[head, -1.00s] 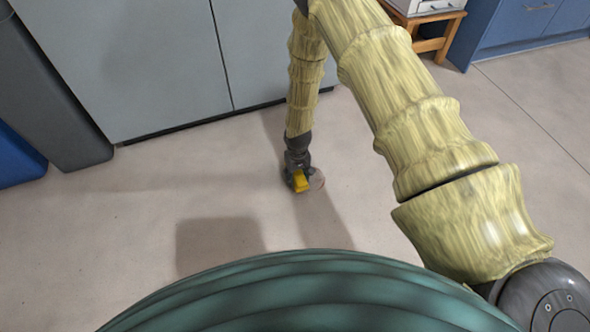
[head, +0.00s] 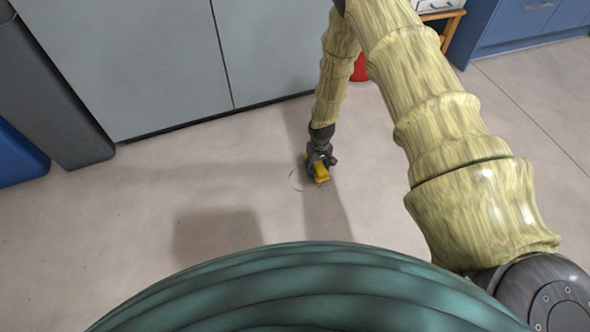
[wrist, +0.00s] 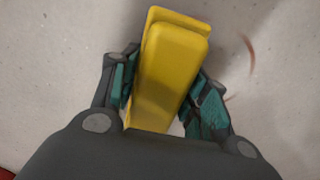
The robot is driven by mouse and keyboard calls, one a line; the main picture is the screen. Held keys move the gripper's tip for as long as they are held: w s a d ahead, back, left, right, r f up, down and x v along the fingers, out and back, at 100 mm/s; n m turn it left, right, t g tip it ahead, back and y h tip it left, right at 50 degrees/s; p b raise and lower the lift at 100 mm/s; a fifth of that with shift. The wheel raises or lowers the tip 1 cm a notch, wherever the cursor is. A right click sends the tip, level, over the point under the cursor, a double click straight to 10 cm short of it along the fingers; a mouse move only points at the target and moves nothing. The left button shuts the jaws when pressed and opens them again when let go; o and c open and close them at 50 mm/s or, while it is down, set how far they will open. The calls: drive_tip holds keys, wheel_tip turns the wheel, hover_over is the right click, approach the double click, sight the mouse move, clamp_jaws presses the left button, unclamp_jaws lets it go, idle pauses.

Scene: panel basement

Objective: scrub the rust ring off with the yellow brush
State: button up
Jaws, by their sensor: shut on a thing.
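The yellow brush (head: 321,174) is held in my gripper (head: 319,164), low over the concrete floor or on it; I cannot tell whether it touches. In the wrist view the yellow brush (wrist: 167,70) lies lengthwise between the two teal-padded fingers of my gripper (wrist: 165,88), which are shut on it. The rust ring (head: 294,180) shows as a faint reddish arc on the floor, just left of the brush in the head view. Its right part is hidden by the brush and gripper. In the wrist view a piece of the rust ring (wrist: 251,54) curves right of the brush.
Grey cabinets (head: 160,60) stand behind, with a dark grey bin (head: 60,100) and a blue bin (head: 18,158) at left. A red object (head: 359,68) is partly hidden behind my arm. Blue drawers (head: 520,30) stand at back right. The floor around the ring is clear.

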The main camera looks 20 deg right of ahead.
drive_tip(key=shift+d+f, duration=0.1)
drive_tip(key=shift+d, duration=0.4)
wheel_tip(320, 180, up, 2)
drive_tip(key=shift+d+r+p, duration=0.15)
drive_tip(key=shift+p, duration=0.65)
drive_tip(key=shift+r+p, duration=2.4)
drive_tip(key=shift+r, duration=0.5)
